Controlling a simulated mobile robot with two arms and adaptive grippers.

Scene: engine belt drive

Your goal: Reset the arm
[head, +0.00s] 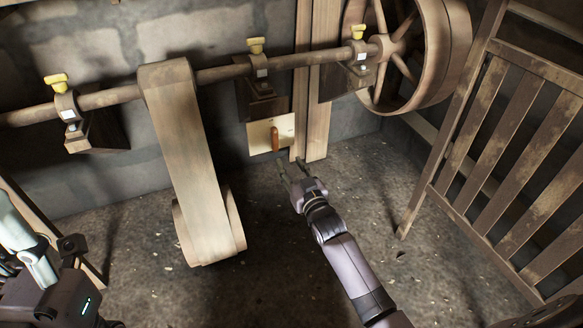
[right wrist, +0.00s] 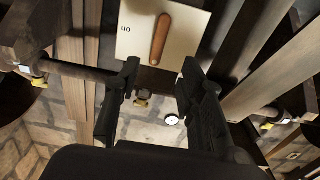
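My right gripper (head: 292,172) is open and empty in the head view, just below and in front of a pale switch plate with an orange-brown lever (head: 275,138). In the right wrist view its two dark fingers (right wrist: 157,88) stand apart, with nothing between them. The plate (right wrist: 135,28) and its upright-leaning lever (right wrist: 160,38) show beyond the fingertips, and the lettering "on" appears upside down on the plate. The fingers look apart from the lever. My left arm shows at the lower left of the head view, but I cannot make out its gripper.
A horizontal shaft (head: 112,97) with yellow-topped bearings runs along the wall. A wide belt (head: 188,150) hangs from it to a lower drum. A large wheel (head: 433,50) stands at upper right. A slatted wooden railing (head: 510,140) borders the right. The floor between is open.

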